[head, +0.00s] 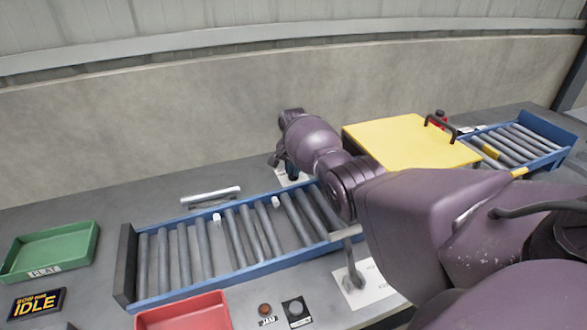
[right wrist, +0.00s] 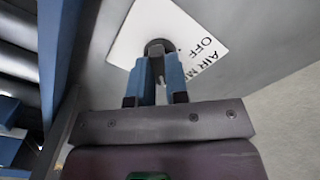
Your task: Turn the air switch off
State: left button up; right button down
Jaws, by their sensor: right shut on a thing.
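The air switch (right wrist: 158,46) shows in the right wrist view as a dark round base on a white plate (right wrist: 195,33) lettered "AIR" and "OFF"; the rest of the lettering is cut off. My right gripper (right wrist: 155,76) has its two blue fingers closed together at the switch, shut on its lever, which they mostly hide. Which way the lever points, I cannot tell. In the head view, my right gripper (head: 287,168) reaches down behind the roller conveyor, over the white plate (head: 284,178); the switch is hidden there by my wrist. My left gripper is not in view.
The blue-framed roller conveyor (head: 180,257) lies in front of my gripper. A yellow box lid (head: 410,142) with a black handle stands to the right. A concrete wall (head: 150,145) rises behind.

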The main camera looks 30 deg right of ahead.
jog(key=n+p, duration=0.1)
jog(key=n, duration=1.5)
jog(key=shift+n, duration=0.8)
